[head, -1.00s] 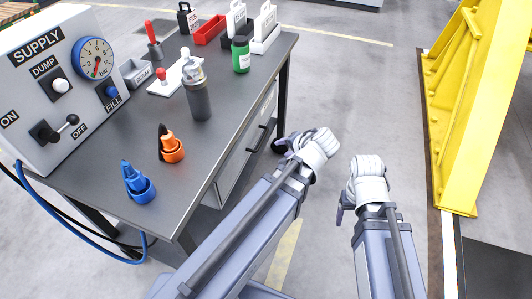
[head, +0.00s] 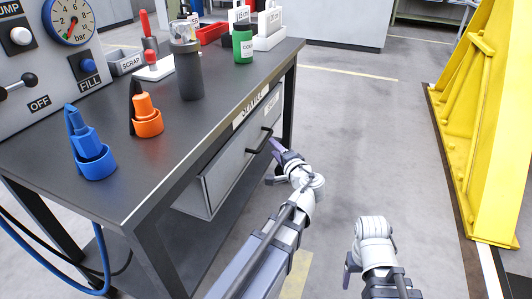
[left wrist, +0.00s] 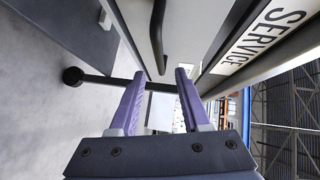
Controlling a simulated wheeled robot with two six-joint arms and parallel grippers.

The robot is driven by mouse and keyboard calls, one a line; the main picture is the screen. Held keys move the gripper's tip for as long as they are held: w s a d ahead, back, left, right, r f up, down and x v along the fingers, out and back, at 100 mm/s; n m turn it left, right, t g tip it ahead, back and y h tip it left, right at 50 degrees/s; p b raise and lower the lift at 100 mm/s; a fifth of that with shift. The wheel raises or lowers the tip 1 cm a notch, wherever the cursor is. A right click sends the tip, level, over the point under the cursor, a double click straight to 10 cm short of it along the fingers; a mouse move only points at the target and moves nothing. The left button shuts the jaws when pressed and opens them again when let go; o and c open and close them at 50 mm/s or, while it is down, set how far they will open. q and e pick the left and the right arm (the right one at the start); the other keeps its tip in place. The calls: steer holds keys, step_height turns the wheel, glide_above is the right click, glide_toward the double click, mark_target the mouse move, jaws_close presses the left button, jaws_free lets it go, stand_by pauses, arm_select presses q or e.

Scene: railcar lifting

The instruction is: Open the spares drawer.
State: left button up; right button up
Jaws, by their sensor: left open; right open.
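The drawer (head: 235,162) is a light grey box under the workbench top, with a black bar handle (head: 265,141) on its front. My left gripper (head: 273,163) is open and empty just outside the drawer front, close to the handle. In the left wrist view the handle (left wrist: 157,38) stands ahead of the gap between the spread purple fingers (left wrist: 158,80), beside the drawer front (left wrist: 188,30). They look apart. My right gripper (head: 349,270) is open and empty, low over the floor, away from the bench.
The dark workbench top (head: 110,190) overhangs the drawer; a SERVICE label (left wrist: 270,35) is on its edge. Orange (head: 147,120) and blue (head: 93,155) holders, a dark bottle (head: 189,75) and the supply panel (head: 40,60) stand on it. A yellow frame (head: 490,130) stands right; floor between is clear.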

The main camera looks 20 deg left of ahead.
mark_target(266, 138)
arm_select(q)
steer(key=b+x, duration=0.1)
steer(key=x, duration=0.7)
stand_by(0.4)
jaws_close()
steer(key=shift+d, duration=0.1)
stand_by(1.1)
